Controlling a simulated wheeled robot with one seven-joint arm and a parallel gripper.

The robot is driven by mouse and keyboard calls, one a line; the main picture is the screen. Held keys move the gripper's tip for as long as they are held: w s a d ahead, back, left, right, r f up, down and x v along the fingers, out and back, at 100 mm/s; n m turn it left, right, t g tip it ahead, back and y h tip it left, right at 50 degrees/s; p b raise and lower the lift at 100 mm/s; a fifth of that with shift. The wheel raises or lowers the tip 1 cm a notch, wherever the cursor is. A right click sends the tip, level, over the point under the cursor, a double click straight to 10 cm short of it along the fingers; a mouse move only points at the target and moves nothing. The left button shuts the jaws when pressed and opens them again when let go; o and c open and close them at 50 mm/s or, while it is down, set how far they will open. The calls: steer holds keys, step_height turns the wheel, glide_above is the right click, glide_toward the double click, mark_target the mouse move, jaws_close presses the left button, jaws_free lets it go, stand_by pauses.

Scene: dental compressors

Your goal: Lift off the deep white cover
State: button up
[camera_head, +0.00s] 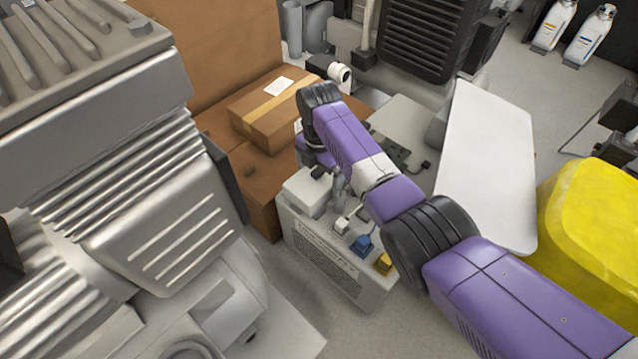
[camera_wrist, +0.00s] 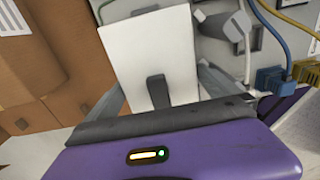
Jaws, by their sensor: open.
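The deep white cover (camera_head: 304,194) is a boxy block at the left end of the top of a pale grey unit (camera_head: 336,262). In the wrist view the white cover (camera_wrist: 150,55) stands between my two grey fingers. My gripper (camera_wrist: 160,82) is open, with one finger on each side of the cover. I cannot tell whether either finger touches it. In the head view my gripper (camera_head: 320,170) is at the cover and partly hidden by my purple arm.
Blue (camera_head: 362,244) and yellow (camera_head: 383,263) plugs sit right of the cover, with cables near them. Cardboard boxes (camera_head: 268,112) stand close on the left. A large metal compressor (camera_head: 110,150) fills the left foreground. A white panel (camera_head: 487,165) and yellow bin (camera_head: 595,225) are right.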

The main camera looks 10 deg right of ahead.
steer(key=shift+f, duration=0.35)
steer(key=c, duration=1.2)
steer(key=shift+r, duration=0.1)
steer(key=shift+c, duration=0.2)
steer(key=shift+r, duration=0.1)
